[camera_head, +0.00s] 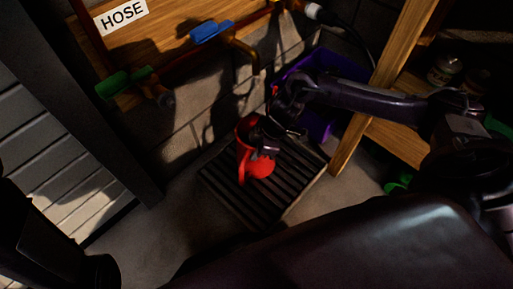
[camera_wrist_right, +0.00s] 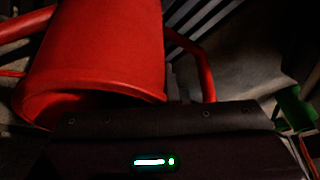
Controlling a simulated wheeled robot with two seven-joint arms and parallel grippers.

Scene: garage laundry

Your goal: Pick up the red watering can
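The red watering can (camera_head: 262,168) stands on a dark slatted grate in the middle of the head view. In the right wrist view the red watering can (camera_wrist_right: 105,45) fills the upper left, very close, with a red curved handle or spout beside it. My right gripper (camera_head: 268,138) is at the can's upper right side and overlaps it in the head view. Its fingers are dark and partly hidden against the can, so I cannot tell whether they touch or grip it. My left gripper does not show.
The slatted grate (camera_head: 222,188) lies on the concrete floor by the block wall. A purple container (camera_head: 318,127) stands behind my right arm. A wooden shelf (camera_head: 398,142) is at the right. Pipes with a green handle (camera_head: 124,83) and a blue handle (camera_head: 211,32) are on the wall.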

